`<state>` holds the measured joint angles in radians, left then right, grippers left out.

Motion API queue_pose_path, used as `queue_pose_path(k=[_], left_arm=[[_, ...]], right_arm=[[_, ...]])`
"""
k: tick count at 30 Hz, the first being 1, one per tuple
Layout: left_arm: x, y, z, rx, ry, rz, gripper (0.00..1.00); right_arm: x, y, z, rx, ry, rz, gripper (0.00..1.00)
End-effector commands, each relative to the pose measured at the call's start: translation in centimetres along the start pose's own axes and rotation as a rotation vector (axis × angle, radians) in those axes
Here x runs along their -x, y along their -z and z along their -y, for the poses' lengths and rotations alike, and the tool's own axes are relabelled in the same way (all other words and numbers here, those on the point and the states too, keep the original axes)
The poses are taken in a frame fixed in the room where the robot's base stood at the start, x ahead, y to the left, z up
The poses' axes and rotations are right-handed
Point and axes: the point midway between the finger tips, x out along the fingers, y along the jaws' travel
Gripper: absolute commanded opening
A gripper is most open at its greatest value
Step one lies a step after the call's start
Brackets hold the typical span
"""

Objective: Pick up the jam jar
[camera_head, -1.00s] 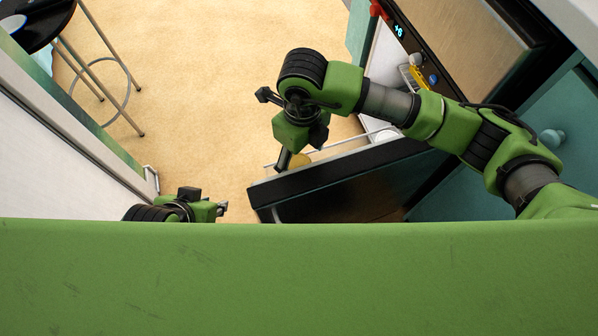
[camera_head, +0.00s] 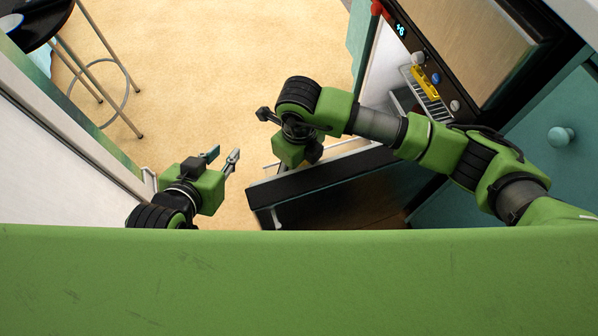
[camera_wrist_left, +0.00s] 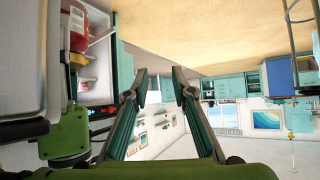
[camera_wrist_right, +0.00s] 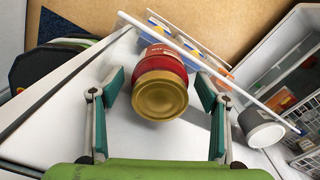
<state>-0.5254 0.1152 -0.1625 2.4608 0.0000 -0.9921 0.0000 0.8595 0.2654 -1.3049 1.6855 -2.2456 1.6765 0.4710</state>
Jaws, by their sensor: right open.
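The jam jar (camera_wrist_right: 160,84) is red with a gold lid that faces the camera in the right wrist view. It stands against a white surface, between the spread fingers of my right gripper (camera_wrist_right: 160,100), with a gap on each side. In the head view, my right wrist hides the jar and the right fingers. My left gripper (camera_head: 221,156) is open and empty over the floor at the left of the head view. Its spread fingers also show in the left wrist view (camera_wrist_left: 160,88).
A thin white rail (camera_wrist_right: 210,75) crosses above the jar. A white-and-grey round container (camera_wrist_right: 262,128) and a wire rack (camera_wrist_right: 300,85) are at the right. A stool (camera_head: 100,70) stands at the upper left.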

Motion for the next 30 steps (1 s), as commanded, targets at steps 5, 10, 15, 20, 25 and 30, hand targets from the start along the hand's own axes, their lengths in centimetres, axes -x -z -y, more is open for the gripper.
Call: queue_pose_path(k=[5,10,15,20,25,30], left_arm=[[0.0,0.0,0.0,0.0,0.0,0.001,0.23],[0.0,0.0,0.0,0.0,0.0,0.002,0.23],[0.0,0.0,0.0,0.0,0.001,0.002,0.23],[0.1,-0.2,0.1,0.0,0.001,0.013,0.23],[1.0,-3.1,0.3,0.002,0.007,0.138,0.23],[2.5,-6.7,0.8,0.006,0.016,0.3,0.23]], right_arm=[[0.0,0.0,0.0,0.0,0.0,0.0,0.53],[0.0,0.0,0.0,0.0,0.0,0.0,0.11],[0.1,-0.1,0.0,0.0,0.0,0.002,0.11],[0.6,-0.1,0.0,0.0,0.0,0.003,0.11],[2.6,-0.2,0.1,0.001,0.001,0.006,0.11],[5.5,-0.1,0.1,0.0,0.002,0.005,0.11]])
